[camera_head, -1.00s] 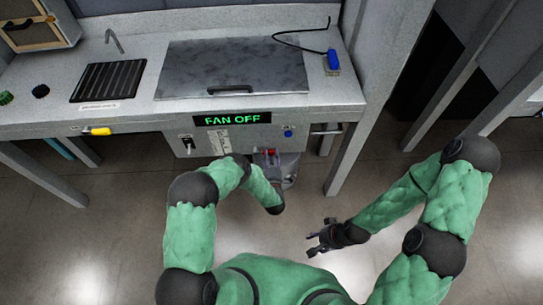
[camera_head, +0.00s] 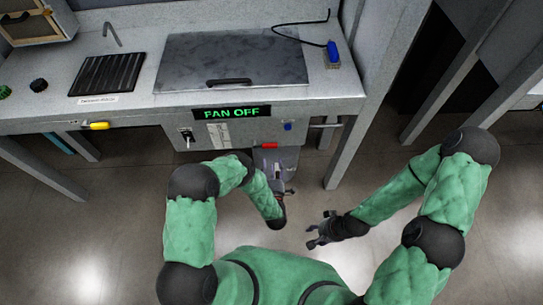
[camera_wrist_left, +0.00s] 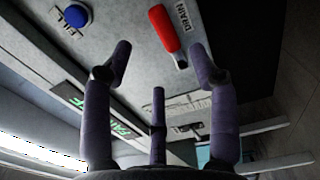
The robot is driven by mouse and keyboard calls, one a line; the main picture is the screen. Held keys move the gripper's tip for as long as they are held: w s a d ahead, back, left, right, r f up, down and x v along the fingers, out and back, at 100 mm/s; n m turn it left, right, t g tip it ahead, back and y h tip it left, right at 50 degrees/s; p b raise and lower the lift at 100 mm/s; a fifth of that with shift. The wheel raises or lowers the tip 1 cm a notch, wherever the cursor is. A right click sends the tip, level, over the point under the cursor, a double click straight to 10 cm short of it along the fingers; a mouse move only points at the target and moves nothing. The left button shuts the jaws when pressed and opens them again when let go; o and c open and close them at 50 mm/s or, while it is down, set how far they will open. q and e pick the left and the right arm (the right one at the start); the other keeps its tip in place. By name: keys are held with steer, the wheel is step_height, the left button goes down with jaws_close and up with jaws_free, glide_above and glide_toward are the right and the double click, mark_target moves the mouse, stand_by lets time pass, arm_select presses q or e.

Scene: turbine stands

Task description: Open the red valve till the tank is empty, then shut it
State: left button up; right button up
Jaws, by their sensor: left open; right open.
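The red valve handle (camera_head: 270,145) sits low on the panel's right part, below the FAN OFF display. In the left wrist view the red handle (camera_wrist_left: 164,28) is beside the DRAIN label (camera_wrist_left: 187,18). My left gripper (camera_wrist_left: 161,50) is open and empty; its fingers point at the panel, with the handle beyond and between the fingertips, apart from them as far as I can tell. My right gripper (camera_head: 318,232) is open and empty, low over the floor. The tank's level does not show.
A blue FILL button (camera_wrist_left: 76,15) is near the handle. The FAN OFF display (camera_head: 232,112) and a black switch (camera_head: 187,136) are on the same panel. The grey bench (camera_head: 130,118) has a metal leg (camera_head: 345,155) at its right. The floor before the bench is clear.

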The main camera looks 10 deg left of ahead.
arm_select(q)
steer(key=v, duration=0.3)
steer(key=shift+s, duration=0.2)
stand_by(0.4)
steer(key=s+r+m+g+h+p, duration=0.1)
steer(key=s+m+g+h, duration=0.3)
steer(key=s+m+g, duration=0.4)
steer(key=s+d+r+m+g+h+p, duration=0.1)
steer(key=s+r+m+g+h, duration=0.2)
steer(key=s+m+g, duration=0.6)
steer(key=s+m+h, duration=0.2)
steer(key=s, duration=0.2)
steer(key=shift+d+r, duration=0.2)
steer(key=shift+r, duration=0.15)
